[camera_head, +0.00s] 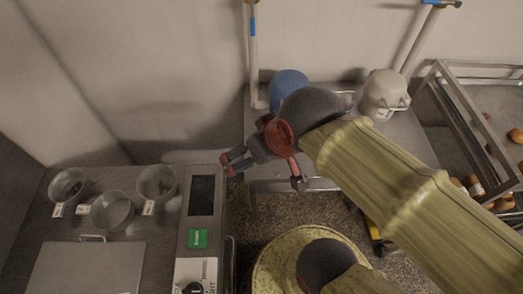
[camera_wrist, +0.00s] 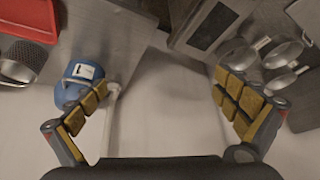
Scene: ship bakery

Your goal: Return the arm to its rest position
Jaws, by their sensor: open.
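My gripper (camera_head: 262,172) is at the end of my arm, which reaches in from the right in the head view, in a yellowish sleeve. The gripper hangs over the gap between the left counter and the back table. In the wrist view its two fingers (camera_wrist: 160,112) are spread wide, with nothing between them but the wall and a metal surface farther off. A blue container (camera_head: 288,84) stands on the back table, partly hidden behind my arm. In the wrist view the blue container (camera_wrist: 78,84) shows beyond the left finger, apart from it as far as I can tell.
The left counter (camera_head: 160,262) holds several metal cups (camera_head: 112,211) and a panel with a dark screen (camera_head: 201,196). A pale container (camera_head: 384,93) stands on the back table (camera_head: 408,130). A metal rack (camera_head: 460,100) with bread is at the right. White pipes (camera_head: 253,50) rise behind.

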